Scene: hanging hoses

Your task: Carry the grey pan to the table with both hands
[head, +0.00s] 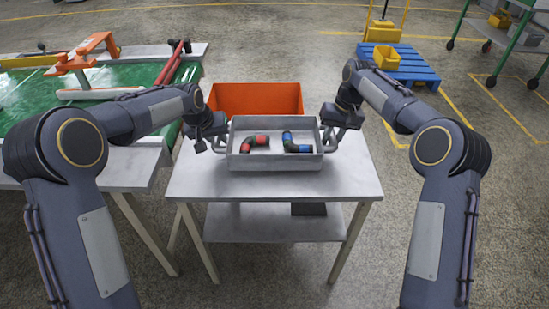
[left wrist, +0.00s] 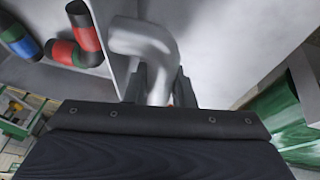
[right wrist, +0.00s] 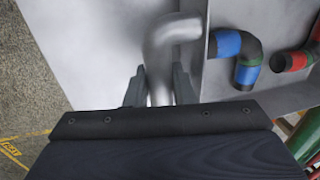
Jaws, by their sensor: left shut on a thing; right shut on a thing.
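The grey pan (head: 275,163) is in the middle of the head view, over the light-grey table (head: 345,185). I cannot tell whether it touches the table top. It holds a red-and-black elbow hose (head: 256,142) and a blue-and-black elbow hose (head: 291,143). My left gripper (head: 221,140) is at the pan's left handle; in the left wrist view its fingers (left wrist: 160,88) close around the handle (left wrist: 150,45). My right gripper (head: 328,137) is at the right handle; in the right wrist view its fingers (right wrist: 159,88) close around that handle (right wrist: 165,38).
An orange bin (head: 255,98) stands just behind the pan. A green-topped workbench (head: 40,105) with clamps is at the left. A blue pallet (head: 402,64) with yellow bins and a green cart (head: 500,35) stand at the back right. The table's front strip is bare.

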